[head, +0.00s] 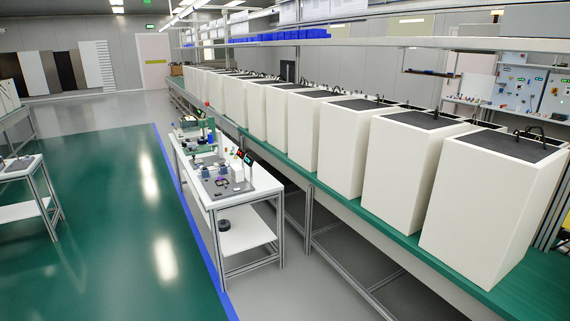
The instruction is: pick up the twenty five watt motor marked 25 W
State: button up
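No motor marked 25 W can be made out in the head view. A white workbench (264,186) stands left of the cabinet row. Several small objects lie on its top, too small to name or read. A dark grey mat (232,189) lies on it, with small dark items on it. Small upright devices with red and green displays (245,158) stand at its right side. A green machine (190,141) stands at its far end. A dark round thing (224,225) lies on its lower shelf. My gripper is not in view.
A row of tall white cabinets (405,175) stands on a long green bench (405,238) at the right. Another white table (22,174) stands at the left edge. The green floor (120,240) between is clear, bordered by a blue line (203,237).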

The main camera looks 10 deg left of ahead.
aim_at(205, 173)
jog(key=i+j, duration=0.15)
jog(key=j, duration=0.2)
jog(key=i+j, duration=0.15)
jog(key=j, duration=0.25)
jog(key=i+j+z, duration=0.1)
jog(key=j, duration=0.25)
jog(key=i+j, duration=0.15)
jog(key=j, duration=0.2)
jog(key=i+j, duration=0.15)
jog(key=j, duration=0.25)
jog(key=i+j, duration=0.1)
jog(key=j, duration=0.25)
jog(key=i+j+z, duration=0.1)
jog(key=j, duration=0.3)
jog(key=i+j, duration=0.15)
jog(key=j, duration=0.25)
jog(key=i+j, duration=0.1)
jog(key=j, duration=0.85)
jog(key=i+j+z, duration=0.1)
jog(key=j, duration=1.85)
jog(key=i+z, duration=0.05)
